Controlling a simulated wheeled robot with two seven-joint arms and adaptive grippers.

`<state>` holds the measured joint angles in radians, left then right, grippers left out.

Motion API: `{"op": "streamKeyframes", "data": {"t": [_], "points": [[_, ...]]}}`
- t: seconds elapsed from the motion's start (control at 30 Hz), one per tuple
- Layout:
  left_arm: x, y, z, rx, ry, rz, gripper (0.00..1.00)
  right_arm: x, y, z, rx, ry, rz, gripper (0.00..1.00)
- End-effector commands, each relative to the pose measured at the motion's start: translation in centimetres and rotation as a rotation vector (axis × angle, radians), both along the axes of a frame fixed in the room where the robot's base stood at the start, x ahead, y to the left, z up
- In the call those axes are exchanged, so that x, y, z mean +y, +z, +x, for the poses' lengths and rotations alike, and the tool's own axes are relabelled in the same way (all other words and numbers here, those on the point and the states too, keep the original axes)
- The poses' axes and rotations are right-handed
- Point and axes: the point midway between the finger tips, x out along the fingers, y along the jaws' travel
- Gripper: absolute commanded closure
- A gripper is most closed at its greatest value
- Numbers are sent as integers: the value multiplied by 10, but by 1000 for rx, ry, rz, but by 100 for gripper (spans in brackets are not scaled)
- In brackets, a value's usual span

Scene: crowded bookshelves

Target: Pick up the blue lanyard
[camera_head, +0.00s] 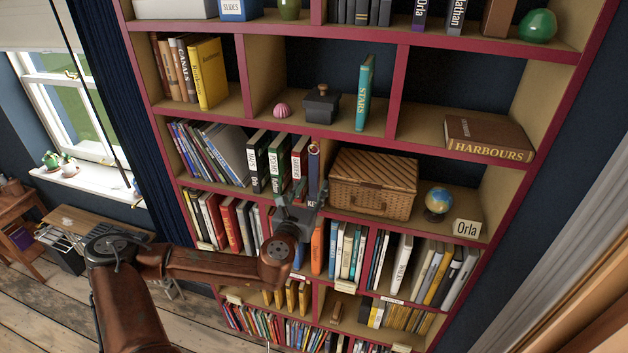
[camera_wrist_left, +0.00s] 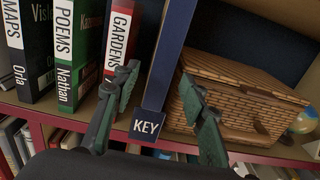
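The blue lanyard (camera_head: 314,172) hangs as a flat dark blue strip at the front of the upright divider, between the books and the wicker basket. In the left wrist view the lanyard (camera_wrist_left: 174,50) runs down between my fingers to a dark blue tag (camera_wrist_left: 147,126) reading KEY. My left gripper (camera_head: 304,207) is at the lower part of the lanyard. In the left wrist view my left gripper (camera_wrist_left: 159,74) is open, with one finger on each side of the strip and a gap to the right finger. My right gripper is not in view.
The wicker basket (camera_head: 373,184) stands close right of the lanyard. Upright books, among them GARDENS (camera_head: 299,163) and POEMS (camera_head: 277,161), stand close on the left. A small globe (camera_head: 438,201) and an Orla card (camera_head: 466,228) are farther right.

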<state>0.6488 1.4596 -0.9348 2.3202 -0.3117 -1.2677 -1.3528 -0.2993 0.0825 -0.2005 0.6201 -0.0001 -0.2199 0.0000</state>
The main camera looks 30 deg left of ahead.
Motion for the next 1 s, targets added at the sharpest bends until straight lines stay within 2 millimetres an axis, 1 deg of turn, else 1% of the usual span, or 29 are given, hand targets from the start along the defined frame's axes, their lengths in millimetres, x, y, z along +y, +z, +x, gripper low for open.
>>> {"op": "streamKeyframes", "data": {"t": [0.23,0.57,0.8,1.0], "points": [[1,-1,2,0,0,0,61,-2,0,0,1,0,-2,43],[1,-1,2,0,0,0,83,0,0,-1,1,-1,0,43],[1,-1,2,0,0,0,99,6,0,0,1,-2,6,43],[1,0,2,-1,0,0,100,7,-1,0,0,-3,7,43]]}}
